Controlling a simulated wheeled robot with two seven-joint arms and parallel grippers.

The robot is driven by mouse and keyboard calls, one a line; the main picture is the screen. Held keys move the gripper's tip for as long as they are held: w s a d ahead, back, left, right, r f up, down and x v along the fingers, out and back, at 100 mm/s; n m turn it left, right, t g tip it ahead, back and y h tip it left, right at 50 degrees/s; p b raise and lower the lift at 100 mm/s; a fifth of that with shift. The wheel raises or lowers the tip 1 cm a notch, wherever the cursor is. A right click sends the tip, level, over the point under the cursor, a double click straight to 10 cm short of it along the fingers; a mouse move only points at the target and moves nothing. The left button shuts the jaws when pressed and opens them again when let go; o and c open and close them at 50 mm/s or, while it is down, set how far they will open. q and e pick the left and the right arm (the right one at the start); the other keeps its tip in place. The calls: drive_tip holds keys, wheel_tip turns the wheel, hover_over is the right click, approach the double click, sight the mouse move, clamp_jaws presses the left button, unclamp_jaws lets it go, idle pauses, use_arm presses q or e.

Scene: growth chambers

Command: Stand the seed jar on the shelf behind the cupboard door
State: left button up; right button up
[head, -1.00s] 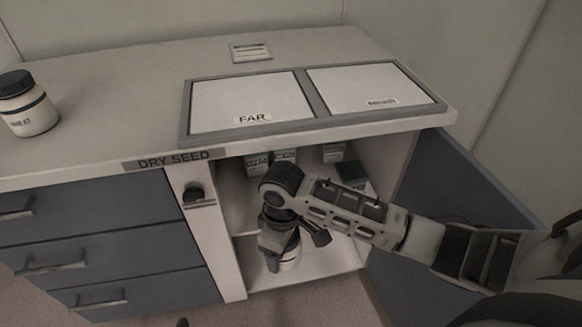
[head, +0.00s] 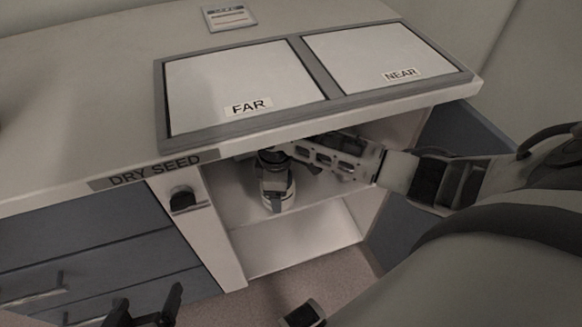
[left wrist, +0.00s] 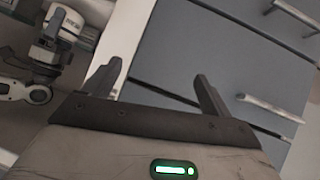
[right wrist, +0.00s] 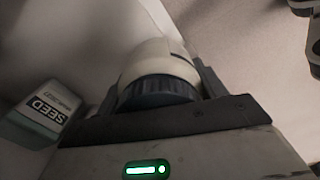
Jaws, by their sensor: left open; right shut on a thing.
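The cream seed jar (right wrist: 155,58) has a dark blue cap and is gripped by my right gripper (right wrist: 155,100). In the head view the jar (head: 276,204) hangs below that gripper at the cupboard opening, level with the middle shelf (head: 305,201); I cannot tell whether its base touches the shelf. The cupboard door (head: 395,215) stands open at the right. My left gripper (head: 145,312) is open and empty, low in front of the drawers, and its fingers also show in the left wrist view (left wrist: 155,85).
A box labelled SEED (right wrist: 45,113) stands beside the jar in the right wrist view. The counter (head: 90,90) overhangs the opening, with FAR (head: 240,80) and NEAR (head: 380,52) panels on top. A latch post (head: 185,200) bounds the opening's left side.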

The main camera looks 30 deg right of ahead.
drive_tip(key=w+d, duration=0.1)
drive_tip(key=d, duration=0.1)
drive_tip(key=w+d+b, duration=0.1)
drive_tip(key=w+d, duration=0.2)
drive_tip(key=d, duration=0.1)
drive_tip(key=shift+w+f+b, duration=0.1)
drive_tip(key=shift+w+b, duration=0.25)
drive_tip(key=shift+b, duration=0.05)
drive_tip(key=shift+w+d, duration=0.25)
drive_tip(key=shift+d, duration=0.1)
drive_tip(key=shift+w+d+b, duration=0.3)
drive_tip(key=shift+w+d, duration=0.05)
drive_tip(key=shift+d, duration=0.1)
wheel_tip(320, 180, down, 3)
drive_tip(key=shift+b, duration=0.8)
drive_tip(key=shift+f, duration=0.2)
use_arm(q)
drive_tip(key=shift+w+d+f+t+h, duration=0.2)
drive_tip(key=shift+d+f, duration=0.15)
drive_tip(key=shift+d, duration=0.05)
drive_tip(key=shift+w+d+f+t+h, duration=0.2)
drive_tip(key=shift+d+f, duration=0.1)
drive_tip(key=shift+d, duration=0.1)
drive_tip(key=shift+a, duration=0.1)
use_arm(e)
drive_tip(key=o, duration=1.1)
drive_tip(key=shift+f, duration=0.1)
drive_tip(key=shift+c, duration=0.2)
